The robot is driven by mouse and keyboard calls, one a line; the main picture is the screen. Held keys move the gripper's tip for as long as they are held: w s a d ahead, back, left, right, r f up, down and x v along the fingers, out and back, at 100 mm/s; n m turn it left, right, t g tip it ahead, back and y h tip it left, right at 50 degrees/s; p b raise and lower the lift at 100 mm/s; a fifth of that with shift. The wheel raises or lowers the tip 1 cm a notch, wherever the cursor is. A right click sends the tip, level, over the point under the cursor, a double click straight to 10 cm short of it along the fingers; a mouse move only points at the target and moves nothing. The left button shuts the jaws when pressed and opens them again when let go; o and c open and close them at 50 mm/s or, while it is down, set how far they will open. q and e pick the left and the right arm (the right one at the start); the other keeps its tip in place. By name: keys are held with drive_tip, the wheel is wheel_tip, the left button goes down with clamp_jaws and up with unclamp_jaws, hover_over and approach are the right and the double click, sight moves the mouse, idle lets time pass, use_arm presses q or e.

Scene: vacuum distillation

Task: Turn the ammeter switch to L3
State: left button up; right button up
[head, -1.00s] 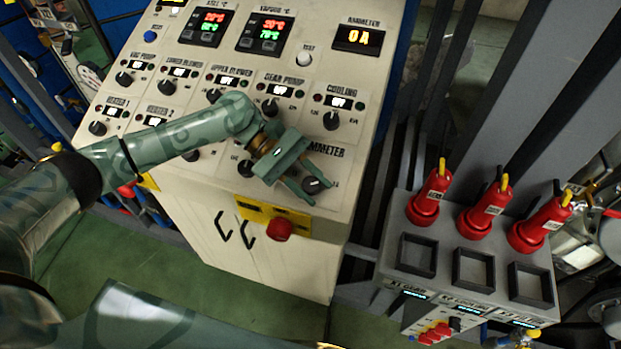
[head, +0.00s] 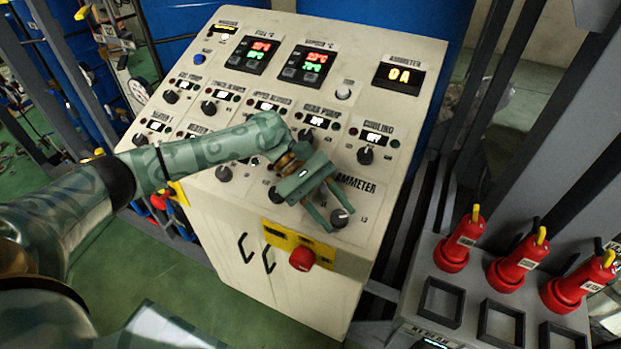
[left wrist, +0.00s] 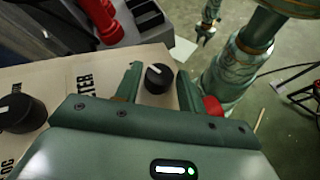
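The ammeter switch (head: 340,218) is a black round knob at the lower right of the sloped cream panel, under the printed AMMETER label. In the left wrist view the knob (left wrist: 158,77) shows a short white pointer mark. My left gripper (head: 341,221) is open, with one finger on each side of the knob. In the left wrist view a gap shows between the knob and the fingers (left wrist: 158,88). The ammeter display (head: 399,77) reads 0A.
A red emergency button (head: 302,259) on a yellow plate sits below the switch. Other black knobs, such as the cooling knob (head: 365,155), are close by. Red plugs (head: 460,240) stand on a grey box to the right.

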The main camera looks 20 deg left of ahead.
use_arm(q)
drive_tip(key=v, duration=1.4)
